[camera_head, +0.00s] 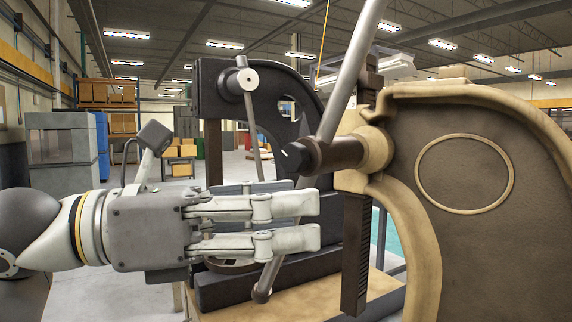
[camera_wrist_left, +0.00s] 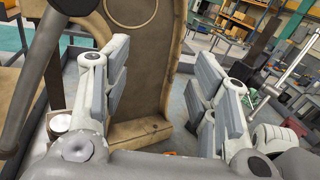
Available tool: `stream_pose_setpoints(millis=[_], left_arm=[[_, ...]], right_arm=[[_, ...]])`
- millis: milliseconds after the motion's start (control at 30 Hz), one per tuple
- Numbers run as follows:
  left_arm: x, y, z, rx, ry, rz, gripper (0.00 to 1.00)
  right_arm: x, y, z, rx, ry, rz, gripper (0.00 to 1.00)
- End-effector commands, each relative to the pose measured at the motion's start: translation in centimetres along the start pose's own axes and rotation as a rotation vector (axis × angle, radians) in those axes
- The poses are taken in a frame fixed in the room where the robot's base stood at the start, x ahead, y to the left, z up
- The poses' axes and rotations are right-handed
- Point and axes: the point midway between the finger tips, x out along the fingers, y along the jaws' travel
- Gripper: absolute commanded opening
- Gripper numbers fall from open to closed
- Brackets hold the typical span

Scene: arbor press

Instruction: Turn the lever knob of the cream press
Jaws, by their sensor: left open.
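The cream press (camera_head: 465,215) fills the right of the head view. Its grey lever (camera_head: 345,85) slants down through the dark hub (camera_head: 318,155). The lever's lower end has a small knob (camera_head: 262,295), below my left gripper (camera_head: 318,222). That gripper points right, its fingers crossing in front of part of the lever and hiding it. In the wrist view the left gripper (camera_wrist_left: 153,90) is wide open, with the cream press frame (camera_wrist_left: 145,75) beyond the gap. A dark rod (camera_wrist_left: 38,75) there runs outside the left finger. I see nothing gripped. My right gripper is out of view.
A black press (camera_head: 215,85) with its own lever stands behind my left gripper. The presses stand on a wooden-topped bench (camera_head: 315,300). Shelving with boxes (camera_head: 108,95) and a grey cabinet (camera_head: 60,150) are far back left. Open floor lies at left.

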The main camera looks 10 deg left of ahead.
Motion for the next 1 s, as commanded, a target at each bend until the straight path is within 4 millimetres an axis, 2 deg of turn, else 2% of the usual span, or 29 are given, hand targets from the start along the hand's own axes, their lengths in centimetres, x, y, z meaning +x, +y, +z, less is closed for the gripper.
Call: stream_pose_setpoints(millis=[100,200,333,433,567,1000], left_arm=[[-2.1,0.7,1.4,0.188,0.053,0.212,0.54],[-4.0,1.5,2.6,0.28,0.068,0.361,0.54],[-5.8,2.0,3.9,0.338,0.066,0.483,0.54],[-6.2,2.3,4.3,0.352,0.065,0.52,0.54],[-5.2,2.9,4.5,0.35,0.067,0.522,0.54],[1.6,6.7,4.7,0.35,0.066,0.519,0.54]], right_arm=[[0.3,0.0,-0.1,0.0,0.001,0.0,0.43],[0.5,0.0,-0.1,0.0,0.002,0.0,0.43],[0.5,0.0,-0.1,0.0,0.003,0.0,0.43],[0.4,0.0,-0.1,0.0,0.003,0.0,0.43],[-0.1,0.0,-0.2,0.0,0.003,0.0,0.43],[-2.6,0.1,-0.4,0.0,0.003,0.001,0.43]])
